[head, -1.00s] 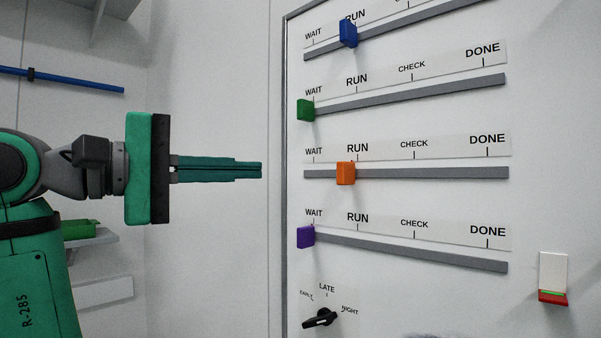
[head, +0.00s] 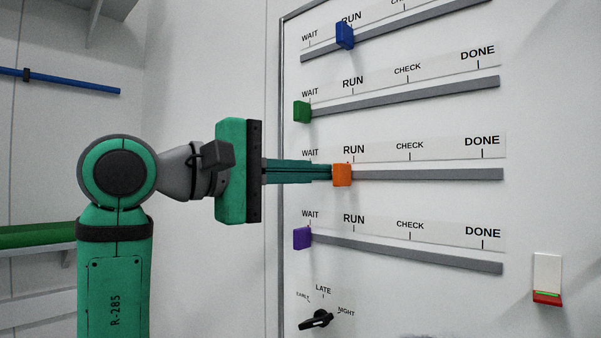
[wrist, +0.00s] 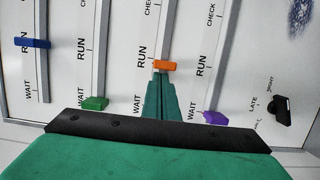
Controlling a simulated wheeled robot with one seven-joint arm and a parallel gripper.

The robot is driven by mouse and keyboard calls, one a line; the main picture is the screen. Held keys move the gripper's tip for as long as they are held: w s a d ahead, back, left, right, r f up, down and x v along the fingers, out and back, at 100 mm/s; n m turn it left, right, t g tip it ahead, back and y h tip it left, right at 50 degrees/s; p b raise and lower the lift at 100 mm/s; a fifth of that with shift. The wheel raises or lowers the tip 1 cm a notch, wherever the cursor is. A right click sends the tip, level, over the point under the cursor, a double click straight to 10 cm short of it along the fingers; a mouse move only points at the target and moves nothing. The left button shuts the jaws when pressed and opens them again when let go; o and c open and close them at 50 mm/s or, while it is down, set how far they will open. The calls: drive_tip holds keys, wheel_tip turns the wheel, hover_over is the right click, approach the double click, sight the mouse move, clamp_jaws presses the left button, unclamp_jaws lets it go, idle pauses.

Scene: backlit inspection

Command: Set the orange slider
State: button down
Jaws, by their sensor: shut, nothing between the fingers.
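The orange slider (head: 342,175) sits on the third track (head: 430,174) of the panel, a little left of the RUN tick. In the wrist view the orange slider (wrist: 165,65) is just beyond my fingertips. My gripper (head: 328,172) is shut and empty, pointing right along the track. Its fingertips are at the slider's left side; I cannot tell whether they touch it. The gripper also shows in the wrist view (wrist: 161,78), covering the WAIT end of that track.
A blue slider (head: 344,36) and a green slider (head: 302,112) are on the tracks above, a purple slider (head: 302,238) below. A black knob (head: 317,320) is at lower left of the panel. A white switch (head: 547,275) is at lower right. The track right of the orange slider is clear.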

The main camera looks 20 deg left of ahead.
drive_tip(key=shift+d, duration=0.1)
drive_tip(key=shift+s+d, duration=0.2)
drive_tip(key=shift+d, duration=0.6)
drive_tip(key=shift+s+a, duration=0.15)
